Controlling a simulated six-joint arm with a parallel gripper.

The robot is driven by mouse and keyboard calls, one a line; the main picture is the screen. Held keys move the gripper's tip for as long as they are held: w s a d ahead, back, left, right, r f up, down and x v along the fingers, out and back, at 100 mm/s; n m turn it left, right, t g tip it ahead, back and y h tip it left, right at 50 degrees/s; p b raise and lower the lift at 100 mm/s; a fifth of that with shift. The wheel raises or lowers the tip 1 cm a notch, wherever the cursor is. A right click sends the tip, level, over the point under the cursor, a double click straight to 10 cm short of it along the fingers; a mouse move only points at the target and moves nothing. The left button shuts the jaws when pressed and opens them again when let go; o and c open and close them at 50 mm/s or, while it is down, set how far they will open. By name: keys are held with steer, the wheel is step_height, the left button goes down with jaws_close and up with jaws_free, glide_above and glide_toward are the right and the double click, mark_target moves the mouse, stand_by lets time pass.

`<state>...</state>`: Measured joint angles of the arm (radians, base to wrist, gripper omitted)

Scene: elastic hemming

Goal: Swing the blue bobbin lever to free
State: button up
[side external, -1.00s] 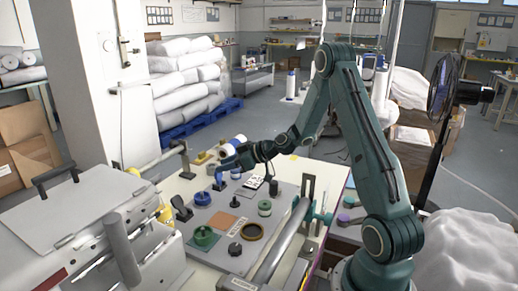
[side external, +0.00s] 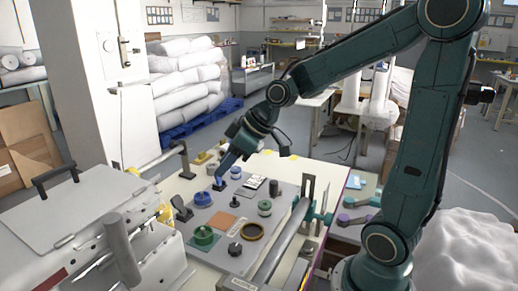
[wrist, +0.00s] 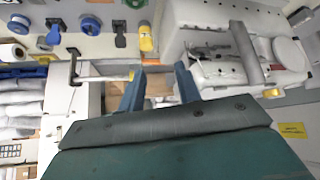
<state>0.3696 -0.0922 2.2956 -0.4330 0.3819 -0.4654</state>
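The blue bobbin lever (side external: 219,184) stands on the grey panel (side external: 225,203), just behind a round blue spool (side external: 202,198). In the wrist view the lever (wrist: 53,34) is at upper left, beside the round blue spool (wrist: 90,24). My gripper (side external: 226,168) is above the lever in the side view, fingers pointing down and left. In the wrist view my gripper (wrist: 160,75) has its two blue fingers spread with nothing between them. The lever lies well left of the fingers there. From the side, the gap between fingertips and lever is hard to judge.
A black lever (side external: 182,208) stands left of the blue spool. The white sewing machine (side external: 110,225) fills the left. A grey cylinder (side external: 282,245) lies at front right.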

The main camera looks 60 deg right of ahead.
steer(key=s+d+r+g+h, duration=0.15)
steer(key=s+r+h, duration=0.25)
steer(key=s+r, duration=0.4)
steer(key=w+d+n+g+h, duration=0.1)
steer(key=w+d+n, duration=0.3)
steer(key=w, duration=0.5)
steer(key=w+d+n+g+h, duration=0.1)
steer(key=w+d+n+g, duration=0.1)
steer(key=w+d, duration=0.5)
steer(key=w+d+f+n+g, duration=0.1)
steer(key=w+d+f+n, duration=0.3)
steer(key=w+f, duration=0.3)
steer(key=w+d+f+n+g, duration=0.1)
steer(key=w+d+f+n, duration=0.2)
steer(key=f, duration=0.7)
steer(key=w+d, duration=0.2)
steer(key=w, duration=0.2)
steer(key=shift+w+d+f+n+h, duration=0.3)
steer(key=shift+w+f+n+h, duration=0.05)
steer(key=shift+f+n+h, duration=0.05)
steer(key=shift+f+g, duration=0.1)
steer(key=shift+g, duration=0.15)
steer(key=shift+x, duration=6.75)
